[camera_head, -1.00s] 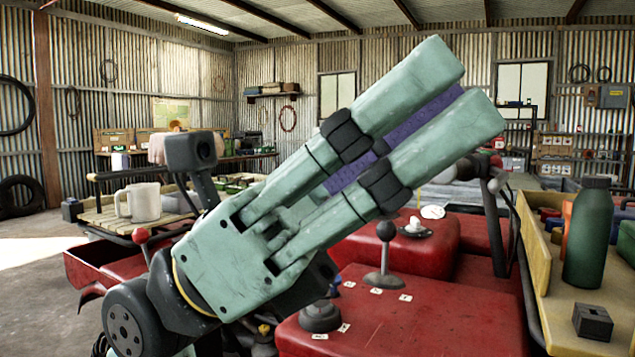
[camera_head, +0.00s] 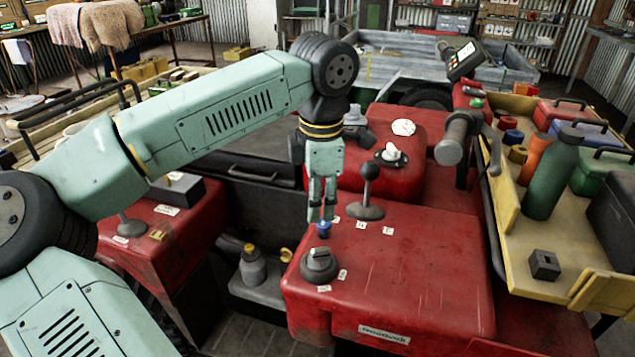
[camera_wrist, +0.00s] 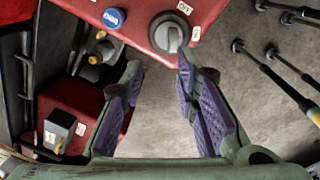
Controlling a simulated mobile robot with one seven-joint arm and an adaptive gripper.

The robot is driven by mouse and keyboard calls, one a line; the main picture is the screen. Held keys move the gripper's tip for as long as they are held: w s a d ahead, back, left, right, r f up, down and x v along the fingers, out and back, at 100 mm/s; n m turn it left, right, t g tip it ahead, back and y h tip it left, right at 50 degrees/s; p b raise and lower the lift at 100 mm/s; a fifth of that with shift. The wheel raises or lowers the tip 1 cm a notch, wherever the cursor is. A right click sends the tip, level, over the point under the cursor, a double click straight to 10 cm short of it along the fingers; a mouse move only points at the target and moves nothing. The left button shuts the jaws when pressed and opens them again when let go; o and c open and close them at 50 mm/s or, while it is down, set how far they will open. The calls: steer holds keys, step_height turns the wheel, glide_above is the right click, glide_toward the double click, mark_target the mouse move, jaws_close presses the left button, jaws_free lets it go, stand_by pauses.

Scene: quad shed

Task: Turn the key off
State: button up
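A round grey rotary switch with a raised grip bar (camera_wrist: 169,33) sits on the red panel in the wrist view, with small white labels beside it, one seeming to read OFF. In the head view it is the dark knob (camera_head: 319,266) at the front left corner of the red panel. A pale key-like handle on a dark disc (camera_head: 391,154) stands further back; I cannot tell for certain which one is the key. My gripper (camera_wrist: 159,66) is open and empty, its purple pads apart. In the head view my gripper (camera_head: 321,220) points down above the panel, close to a blue button.
The blue button (camera_wrist: 113,18) is beside the switch. A black-knobbed lever (camera_head: 369,185) stands right of my gripper. A handlebar grip (camera_head: 455,138) is further right. A tray with a green bottle (camera_head: 553,175) lies at the right. A grey bottle (camera_head: 252,265) stands left of the panel.

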mark_target(319, 248)
step_height(319, 248, down, 9)
steer(key=b, duration=0.6)
steer(key=shift+d, duration=0.1)
steer(key=shift+s+f+b, duration=0.25)
steer(key=shift+f+b, duration=0.45)
steer(key=shift+b, duration=0.05)
steer(key=shift+w+f, duration=0.3)
steer(key=shift+f, duration=0.2)
steer(key=shift+s+r, duration=0.15)
steer(key=shift+r, duration=0.05)
jaws_close()
